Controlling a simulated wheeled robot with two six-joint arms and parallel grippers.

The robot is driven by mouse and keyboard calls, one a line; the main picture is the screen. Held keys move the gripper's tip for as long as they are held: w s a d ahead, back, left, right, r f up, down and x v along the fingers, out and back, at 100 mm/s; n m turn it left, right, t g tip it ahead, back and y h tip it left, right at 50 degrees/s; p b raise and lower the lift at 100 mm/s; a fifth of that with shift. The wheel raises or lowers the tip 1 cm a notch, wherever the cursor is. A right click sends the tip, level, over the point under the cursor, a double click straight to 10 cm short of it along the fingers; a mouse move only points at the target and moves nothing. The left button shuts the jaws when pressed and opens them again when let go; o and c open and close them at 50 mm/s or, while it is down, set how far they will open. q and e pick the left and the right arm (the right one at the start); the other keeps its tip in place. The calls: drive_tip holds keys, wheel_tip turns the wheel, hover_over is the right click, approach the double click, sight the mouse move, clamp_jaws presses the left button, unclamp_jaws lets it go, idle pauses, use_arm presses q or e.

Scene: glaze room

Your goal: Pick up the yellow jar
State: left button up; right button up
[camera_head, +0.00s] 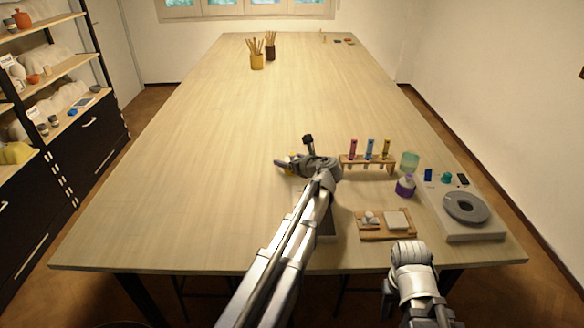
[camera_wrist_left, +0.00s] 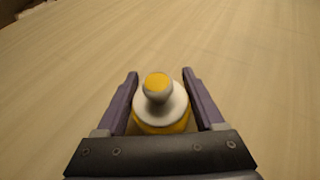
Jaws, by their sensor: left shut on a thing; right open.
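The yellow jar (camera_wrist_left: 160,118) shows in the left wrist view, with a pale white lid and a knob with a yellow top. It is between the two purple fingers of my left gripper (camera_wrist_left: 161,98), which is shut on it. In the head view my left gripper (camera_head: 287,163) is over the middle of the table, and its wrist hides nearly all of the jar; only a small yellow patch (camera_head: 291,157) shows. I cannot tell whether the jar is touching the table. My right arm shows at the lower right of the head view, but its gripper fingers do not.
A wooden rack (camera_head: 367,162) with several coloured tubes stands right of my left gripper. A purple jar (camera_head: 405,186), a green cup (camera_head: 409,162), a wooden board (camera_head: 371,235) and a grey wheel (camera_head: 466,208) are further right. Brush pots (camera_head: 257,62) stand far back. The table's left side is clear.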

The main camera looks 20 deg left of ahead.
sight(287, 158)
use_arm(q)
clamp_jaws()
wheel_tip(287, 158, up, 10)
drive_tip(key=p, duration=1)
